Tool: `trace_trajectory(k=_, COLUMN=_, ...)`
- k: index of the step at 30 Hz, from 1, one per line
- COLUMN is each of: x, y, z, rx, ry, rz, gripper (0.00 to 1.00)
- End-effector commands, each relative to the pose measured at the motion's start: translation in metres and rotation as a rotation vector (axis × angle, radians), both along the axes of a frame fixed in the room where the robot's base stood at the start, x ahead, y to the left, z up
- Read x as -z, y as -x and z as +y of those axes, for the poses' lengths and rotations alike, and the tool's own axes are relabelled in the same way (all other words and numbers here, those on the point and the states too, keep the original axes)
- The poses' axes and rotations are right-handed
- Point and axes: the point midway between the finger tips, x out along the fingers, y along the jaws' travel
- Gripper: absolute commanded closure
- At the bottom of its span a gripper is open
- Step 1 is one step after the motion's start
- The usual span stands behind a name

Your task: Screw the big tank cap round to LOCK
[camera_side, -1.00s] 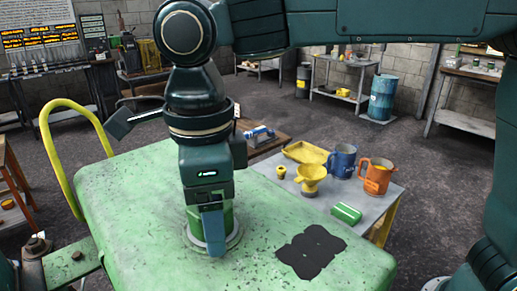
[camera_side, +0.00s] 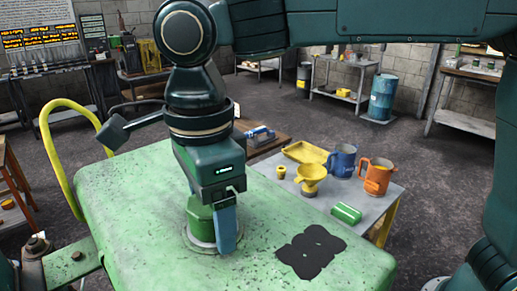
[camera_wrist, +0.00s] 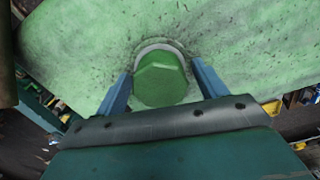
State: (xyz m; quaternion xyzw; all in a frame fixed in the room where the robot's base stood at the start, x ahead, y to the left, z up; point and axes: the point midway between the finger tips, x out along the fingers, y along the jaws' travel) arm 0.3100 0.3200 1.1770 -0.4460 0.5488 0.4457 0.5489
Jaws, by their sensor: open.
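The big tank cap (camera_side: 200,220) is a green faceted cap on a pale round collar on top of the green tank (camera_side: 130,215). In the wrist view the cap (camera_wrist: 160,80) shows from above with flat sides. My gripper (camera_side: 215,222) points down over the cap. Its two blue fingers stand one on each side of the cap in the wrist view (camera_wrist: 160,85), with a gap visible on both sides. In the side view one finger is in front of the cap and hides part of it. I cannot read any LOCK mark.
A dark patch (camera_side: 310,250) lies on the tank top. A yellow hose (camera_side: 62,150) arches at left.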

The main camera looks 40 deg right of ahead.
Motion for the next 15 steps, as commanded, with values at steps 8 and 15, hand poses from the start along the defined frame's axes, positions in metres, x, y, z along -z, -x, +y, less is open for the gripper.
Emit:
trace_trajectory(k=8, x=0.0000, y=0.0000, z=0.0000, rx=-0.015, ry=0.000, rz=0.000, gripper=0.29)
trace_trajectory(k=15, x=0.0000, y=0.0000, z=0.0000, rx=-0.140, ry=0.000, rz=0.000, gripper=0.29)
